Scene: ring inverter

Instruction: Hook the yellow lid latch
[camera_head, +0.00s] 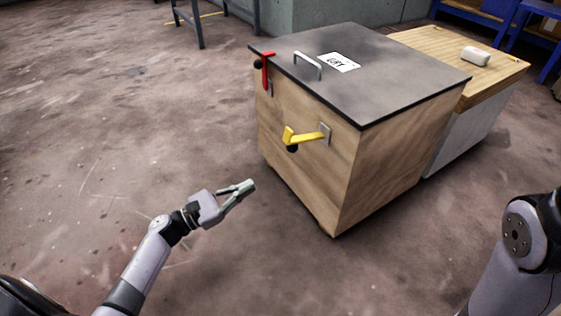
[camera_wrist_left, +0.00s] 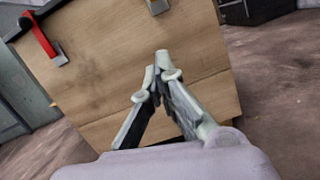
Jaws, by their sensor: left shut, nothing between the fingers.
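The yellow lid latch (camera_head: 306,136) is on the front face of the wooden box in the head view. It has a bent yellow arm, a dark round knob below its left end and a grey plate at its right end. It lies roughly level, below the dark lid (camera_head: 390,75), which is down on the box. My left gripper (camera_head: 250,185) is shut and empty, in front of the box, below and left of the latch and apart from it. In the left wrist view the shut fingers (camera_wrist_left: 158,68) point at the wooden face. The right gripper is out of view.
A red latch (camera_head: 267,70) hangs at the box's left front edge; it also shows in the left wrist view (camera_wrist_left: 40,37). The lid bears a metal handle (camera_head: 308,65) and a label (camera_head: 339,63). A workbench (camera_head: 490,75) adjoins the box.

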